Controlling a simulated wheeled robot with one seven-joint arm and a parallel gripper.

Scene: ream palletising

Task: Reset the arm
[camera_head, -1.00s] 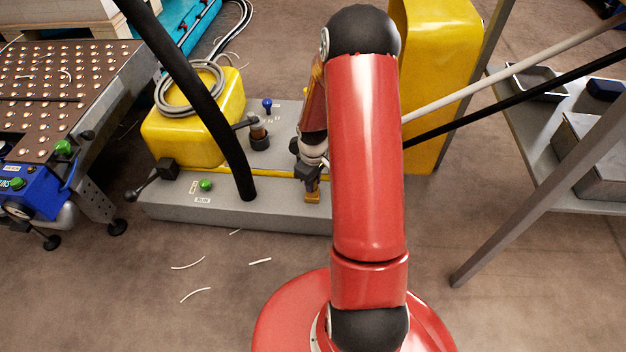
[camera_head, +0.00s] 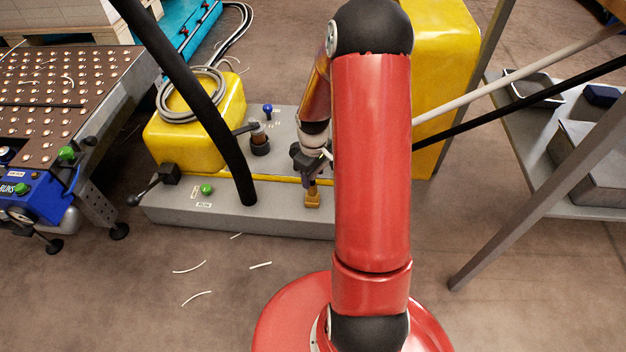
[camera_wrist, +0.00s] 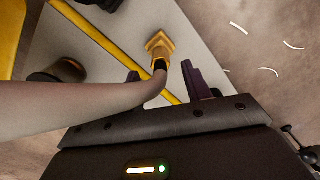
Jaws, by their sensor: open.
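My red arm (camera_head: 372,165) stands upright in the middle of the head view, its forearm reaching down behind the upper link. My gripper (camera_head: 313,176) hangs over the front edge of a grey machine base (camera_head: 275,222), just above a small yellow fitting (camera_head: 313,201). In the wrist view the two dark fingers of my gripper (camera_wrist: 165,80) are spread apart with nothing gripped between them. The yellow fitting (camera_wrist: 159,44) with a dark stem lies beyond the fingertips. The upper arm hides part of the base.
A yellow housing (camera_head: 190,135) with a coiled cable and a thick black hose (camera_head: 205,110) stand left of the gripper. A yellow cabinet (camera_head: 450,90) is behind the arm. A ball-top table (camera_head: 60,85) is left, a metal shelf (camera_head: 545,130) right.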

